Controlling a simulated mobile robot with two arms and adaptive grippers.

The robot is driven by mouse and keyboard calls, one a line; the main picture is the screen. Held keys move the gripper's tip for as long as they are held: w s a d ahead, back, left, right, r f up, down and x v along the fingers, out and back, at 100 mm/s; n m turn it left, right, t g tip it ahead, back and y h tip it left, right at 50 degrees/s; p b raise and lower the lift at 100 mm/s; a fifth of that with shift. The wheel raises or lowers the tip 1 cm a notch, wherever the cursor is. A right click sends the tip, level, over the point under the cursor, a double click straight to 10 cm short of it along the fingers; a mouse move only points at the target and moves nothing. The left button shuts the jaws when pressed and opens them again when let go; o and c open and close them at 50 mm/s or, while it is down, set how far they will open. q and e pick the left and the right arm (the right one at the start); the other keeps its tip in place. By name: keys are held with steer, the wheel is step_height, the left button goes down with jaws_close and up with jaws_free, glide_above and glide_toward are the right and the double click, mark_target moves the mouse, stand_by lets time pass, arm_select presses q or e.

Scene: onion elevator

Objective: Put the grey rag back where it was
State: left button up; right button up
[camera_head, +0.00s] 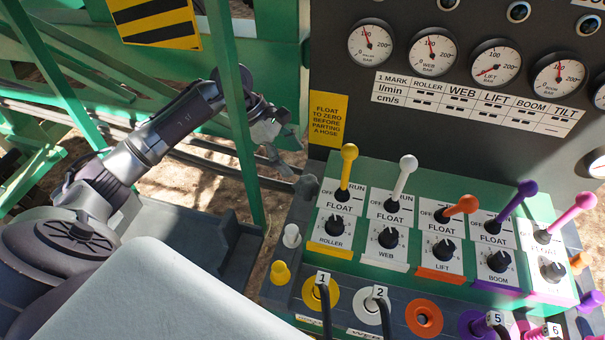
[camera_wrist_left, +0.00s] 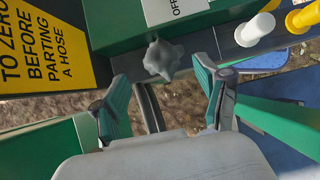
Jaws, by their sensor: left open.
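In the head view my left gripper (camera_head: 272,140) is left of the console, beside a green post. My right gripper is not in view.
The green console (camera_head: 372,172) carries several coloured levers and knobs. A yellow float sign (camera_head: 327,119) stands above its left end. A slanting green post (camera_head: 236,110) is close to my left gripper. Numbered hoses (camera_head: 325,305) plug in along the front.

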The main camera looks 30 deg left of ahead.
arm_select(q)
steer(key=shift+v, duration=1.75)
